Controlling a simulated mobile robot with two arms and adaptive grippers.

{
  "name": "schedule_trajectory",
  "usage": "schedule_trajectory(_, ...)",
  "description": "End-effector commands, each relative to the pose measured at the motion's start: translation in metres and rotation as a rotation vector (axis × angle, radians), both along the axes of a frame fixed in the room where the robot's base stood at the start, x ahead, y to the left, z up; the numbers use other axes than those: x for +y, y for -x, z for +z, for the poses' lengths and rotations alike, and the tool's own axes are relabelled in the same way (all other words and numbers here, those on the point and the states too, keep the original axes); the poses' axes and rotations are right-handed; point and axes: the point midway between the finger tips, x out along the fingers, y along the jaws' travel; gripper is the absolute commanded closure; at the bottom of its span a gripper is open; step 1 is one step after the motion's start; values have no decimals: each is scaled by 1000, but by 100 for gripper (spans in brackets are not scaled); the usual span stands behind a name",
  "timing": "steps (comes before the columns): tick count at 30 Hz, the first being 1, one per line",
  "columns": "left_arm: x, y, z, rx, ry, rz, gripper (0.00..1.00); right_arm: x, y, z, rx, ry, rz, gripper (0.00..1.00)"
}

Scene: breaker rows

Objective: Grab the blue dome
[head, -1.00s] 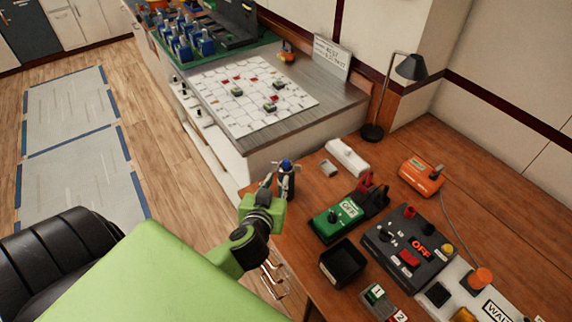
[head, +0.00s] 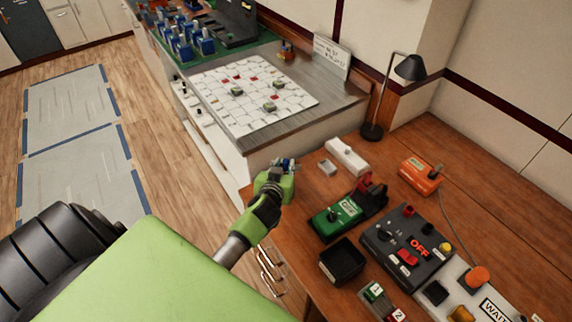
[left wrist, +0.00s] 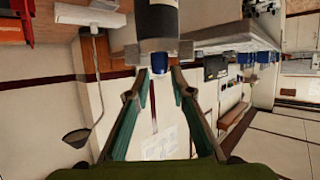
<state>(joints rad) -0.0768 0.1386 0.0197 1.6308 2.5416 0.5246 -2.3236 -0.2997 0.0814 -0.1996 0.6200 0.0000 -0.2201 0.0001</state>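The blue dome (left wrist: 159,64) tops a dark cylinder (left wrist: 157,18) with a grey collar. In the left wrist view, which is upside down, it hangs at the centre between my left gripper's fingertips (left wrist: 155,80). The fingers stand apart, open, with gaps showing beside the dome; I cannot tell whether either touches it. In the head view my left gripper (head: 284,164) is at the desk's left end, and its green wrist hides most of the dome and cylinder. My right gripper is not in view.
On the wooden desk are a white block (head: 347,156), a green box (head: 334,217), a black open bin (head: 342,262), a dark switch panel (head: 408,242) and an orange device (head: 421,175). A lamp (head: 408,68) stands at the back. A counter with a white chart (head: 253,95) is beyond.

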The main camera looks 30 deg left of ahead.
Motion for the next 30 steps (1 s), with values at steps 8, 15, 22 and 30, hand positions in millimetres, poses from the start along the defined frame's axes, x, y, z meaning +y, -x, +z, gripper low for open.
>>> schedule_trajectory(8,4,-9,-5,1,0,-1,78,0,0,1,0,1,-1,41)
schedule_trajectory(15,4,-9,-4,0,-1,-1,100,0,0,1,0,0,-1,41)
schedule_trajectory(22,4,-9,-4,0,-1,-1,100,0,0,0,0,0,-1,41)
schedule_trajectory(30,5,-9,24,-3,-7,-3,100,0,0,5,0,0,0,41)
